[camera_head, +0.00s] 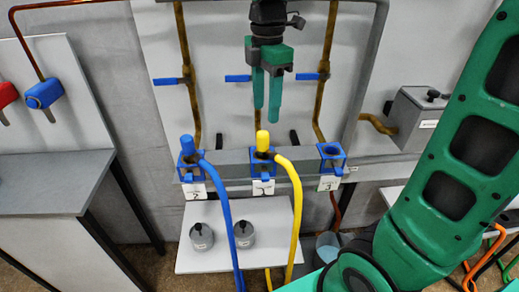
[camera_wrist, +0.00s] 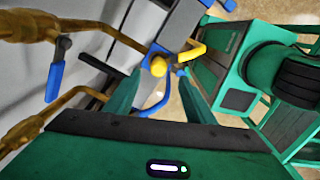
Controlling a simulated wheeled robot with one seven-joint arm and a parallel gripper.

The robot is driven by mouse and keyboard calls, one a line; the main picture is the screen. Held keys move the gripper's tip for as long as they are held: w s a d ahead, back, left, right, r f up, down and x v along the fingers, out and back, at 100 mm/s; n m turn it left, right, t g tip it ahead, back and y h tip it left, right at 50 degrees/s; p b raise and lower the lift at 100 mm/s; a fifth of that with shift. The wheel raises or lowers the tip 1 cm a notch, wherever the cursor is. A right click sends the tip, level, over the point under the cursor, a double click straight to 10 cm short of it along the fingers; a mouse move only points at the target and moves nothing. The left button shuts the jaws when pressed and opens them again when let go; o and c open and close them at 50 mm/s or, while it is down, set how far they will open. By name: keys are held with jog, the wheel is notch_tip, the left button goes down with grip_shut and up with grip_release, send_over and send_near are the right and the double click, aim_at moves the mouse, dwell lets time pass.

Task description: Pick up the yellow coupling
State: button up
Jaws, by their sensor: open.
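The yellow coupling (camera_head: 262,141) stands upright in the middle blue-framed socket of a grey rail, with a yellow hose (camera_head: 297,205) running down from it. In the wrist view the yellow coupling (camera_wrist: 158,66) shows between and beyond the fingertips. My gripper (camera_head: 267,112) is open and empty, pointing down just above the coupling. It does not appear to touch it. My gripper's two green fingers also show in the wrist view (camera_wrist: 150,75). A blue coupling (camera_head: 187,146) with a blue hose (camera_head: 224,205) stands in the left socket, labelled 2.
The right socket (camera_head: 331,156), labelled 3, looks empty. Brown pipes with blue valve handles (camera_head: 168,81) run down the panel behind. Two grey weights (camera_head: 202,236) stand on a white shelf (camera_head: 270,215) below. A grey bench (camera_head: 45,182) is at left and a grey box (camera_head: 418,115) at right.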

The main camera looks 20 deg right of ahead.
aim_at(263, 132)
notch_tip(263, 132, down, 4)
jog(key=shift+f, duration=0.1)
jog(key=shift+w+a+f, duration=0.1)
jog(key=shift+w+f, duration=0.05)
jog(key=shift+f, duration=1.15)
jog(key=shift+w+a+f, duration=0.1)
jog(key=shift+w+f, duration=0.05)
jog(key=shift+f, duration=1.15)
grip_shut()
